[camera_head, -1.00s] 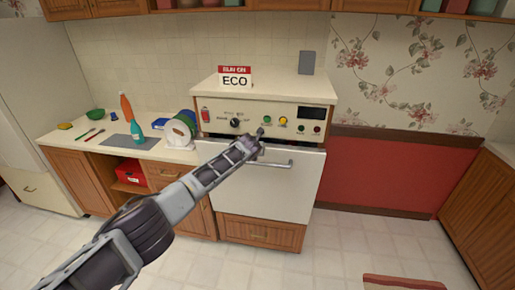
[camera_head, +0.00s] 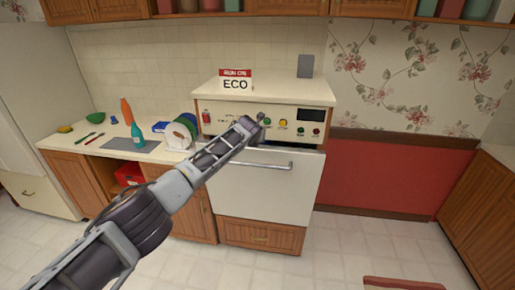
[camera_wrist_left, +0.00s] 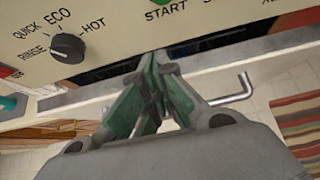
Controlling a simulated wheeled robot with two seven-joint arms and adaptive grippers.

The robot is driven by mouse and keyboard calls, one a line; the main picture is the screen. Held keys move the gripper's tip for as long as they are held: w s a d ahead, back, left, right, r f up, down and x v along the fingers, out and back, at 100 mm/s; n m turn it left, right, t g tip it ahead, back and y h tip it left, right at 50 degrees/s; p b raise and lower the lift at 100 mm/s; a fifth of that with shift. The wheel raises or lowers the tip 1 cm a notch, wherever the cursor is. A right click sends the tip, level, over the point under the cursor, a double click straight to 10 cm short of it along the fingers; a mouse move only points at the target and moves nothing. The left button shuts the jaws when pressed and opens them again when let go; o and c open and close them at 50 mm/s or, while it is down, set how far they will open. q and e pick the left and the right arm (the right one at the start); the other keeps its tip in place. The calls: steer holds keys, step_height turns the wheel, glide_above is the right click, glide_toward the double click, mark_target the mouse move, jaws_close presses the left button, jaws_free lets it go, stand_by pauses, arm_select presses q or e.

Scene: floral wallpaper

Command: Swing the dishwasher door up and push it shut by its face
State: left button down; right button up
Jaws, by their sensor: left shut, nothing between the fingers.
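The dishwasher's white door (camera_head: 290,187) stands nearly upright under the cream control panel (camera_head: 312,127). A dark gap shows between the panel and the door's top edge, so the door is slightly ajar. Its metal bar handle (camera_head: 275,165) runs across near the top and also shows in the left wrist view (camera_wrist_left: 240,90). My left gripper (camera_head: 262,119) is shut and empty, in front of the panel's lower part. In the left wrist view its fingertips (camera_wrist_left: 157,62) are just below the panel, by the gap. Whether they touch anything cannot be told. My right gripper is not in view.
An ECO sign (camera_head: 235,82) stands on top of the dishwasher. A counter (camera_head: 80,140) at left holds a bottle, plates in a rack and a green bowl. A wooden drawer (camera_head: 262,236) sits below the door.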

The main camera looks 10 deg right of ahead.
arm_select(q)
steer(key=shift+w+d+r, duration=0.1)
steer(key=shift+w+r, duration=0.05)
steer(key=shift+r, duration=0.35)
steer(key=shift+w+r, duration=0.15)
steer(key=shift+r, duration=0.35)
